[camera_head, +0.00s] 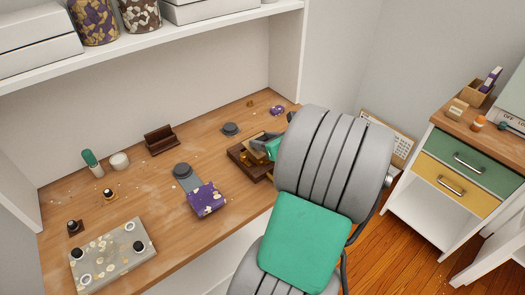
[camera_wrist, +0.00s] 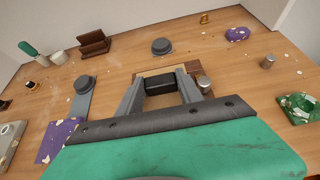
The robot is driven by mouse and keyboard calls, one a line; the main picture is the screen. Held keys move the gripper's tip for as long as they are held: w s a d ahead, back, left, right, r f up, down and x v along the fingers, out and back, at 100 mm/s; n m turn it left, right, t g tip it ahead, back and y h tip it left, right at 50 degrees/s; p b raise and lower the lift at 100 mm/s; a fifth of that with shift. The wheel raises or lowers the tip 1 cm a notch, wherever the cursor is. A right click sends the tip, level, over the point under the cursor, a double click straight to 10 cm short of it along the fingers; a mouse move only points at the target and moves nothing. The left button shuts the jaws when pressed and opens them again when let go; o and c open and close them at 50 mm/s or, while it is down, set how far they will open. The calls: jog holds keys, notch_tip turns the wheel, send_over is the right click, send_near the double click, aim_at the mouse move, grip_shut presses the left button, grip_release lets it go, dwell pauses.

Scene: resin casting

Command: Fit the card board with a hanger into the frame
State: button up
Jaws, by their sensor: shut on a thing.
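The dark brown wooden frame (camera_head: 239,155) lies on the bench, left of my arm in the head view. In the wrist view, part of its brown edge (camera_wrist: 193,66) shows beyond my fingers. My gripper (camera_wrist: 161,80) is over the frame, its two grey fingers on either side of a small black piece (camera_wrist: 160,86), which looks like the hanger. A tan board surface (camera_wrist: 167,72) shows around that piece. My gripper is shut on the card board by its hanger. Whether the board sits fully inside the frame cannot be told. My arm hides much of the gripper in the head view.
A purple speckled block (camera_head: 206,199), a grey round-topped tool (camera_head: 182,171) and a dark grey puck (camera_head: 230,129) are to the left. A brown holder (camera_head: 160,140) stands at the back. A speckled slab (camera_head: 112,254) lies front left. A grey metal cylinder (camera_wrist: 204,82) is close right of my fingers.

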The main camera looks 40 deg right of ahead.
jog(key=shift+w+d+f, duration=0.2)
jog(key=shift+w+f, duration=0.1)
jog(key=shift+f, duration=0.15)
jog(key=shift+w+d+f, duration=0.15)
jog(key=shift+w+f, duration=0.1)
jog(key=shift+f, duration=1.7)
jog(key=shift+d+f, duration=0.1)
jog(key=o, duration=1.3)
jog(key=shift+s+r, duration=0.15)
jog(key=shift+r, duration=0.1)
jog(key=v, duration=1.1)
jog(key=shift+s+r+p, duration=0.1)
jog(key=shift+s+p, duration=0.2)
jog(key=shift+p, duration=0.1)
